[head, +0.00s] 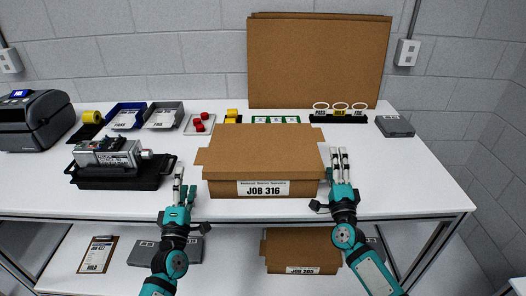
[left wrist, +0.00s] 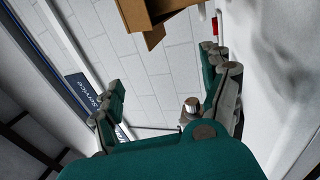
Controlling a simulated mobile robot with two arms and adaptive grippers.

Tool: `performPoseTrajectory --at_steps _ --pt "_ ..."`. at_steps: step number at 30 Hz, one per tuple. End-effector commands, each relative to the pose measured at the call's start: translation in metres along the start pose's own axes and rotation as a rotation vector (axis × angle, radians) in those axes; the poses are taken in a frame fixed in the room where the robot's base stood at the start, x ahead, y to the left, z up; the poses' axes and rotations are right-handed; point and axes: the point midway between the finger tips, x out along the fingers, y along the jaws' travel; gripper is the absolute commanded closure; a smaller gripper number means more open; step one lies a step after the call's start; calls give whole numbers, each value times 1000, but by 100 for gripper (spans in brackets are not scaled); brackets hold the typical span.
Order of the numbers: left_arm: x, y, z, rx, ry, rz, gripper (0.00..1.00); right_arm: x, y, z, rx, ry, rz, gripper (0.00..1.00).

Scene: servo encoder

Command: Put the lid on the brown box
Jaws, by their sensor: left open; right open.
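The brown box (head: 225,189) labelled JOB 316 sits at the middle of the table near the front edge. A flat brown cardboard top (head: 258,148) covers it, with ends sticking out at the left and right; I cannot tell whether this is a loose lid or flaps. Its inside is hidden. My left gripper (head: 184,181) is open and empty, left of the box. The left wrist view shows its spread fingers (left wrist: 160,75) and brown cardboard (left wrist: 152,18) at the top. My right gripper (head: 339,153) is open, close beside the box's right side; contact is unclear.
A large brown cardboard panel (head: 318,60) leans on the back wall. A servo unit (head: 112,153) on a black tray stands left of my left gripper. Small trays (head: 163,115) and rings (head: 340,106) line the back. Another brown box (head: 300,247) is below the table.

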Motion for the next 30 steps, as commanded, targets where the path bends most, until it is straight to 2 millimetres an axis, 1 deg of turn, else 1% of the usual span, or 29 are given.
performPoseTrajectory --at_steps 1,3,8,11,21,25,30 --pt "-7 -1 0 1 0 -1 19 0 0 0 0 -1 1 17" --pt "-14 0 0 1 0 -1 19 0 0 0 0 -1 1 17" --pt "-21 0 0 1 0 1 19 -4 1 1 1 -1 2 17" --pt "-21 0 0 1 0 1 19 -13 2 1 2 -1 3 17" --pt "-21 0 0 1 0 1 19 -65 2 0 1 -1 3 17" --pt "-21 0 0 1 0 1 19 -76 1 0 0 -1 2 17" --pt "-21 0 0 1 0 1 19 -81 0 0 0 0 -1 17"
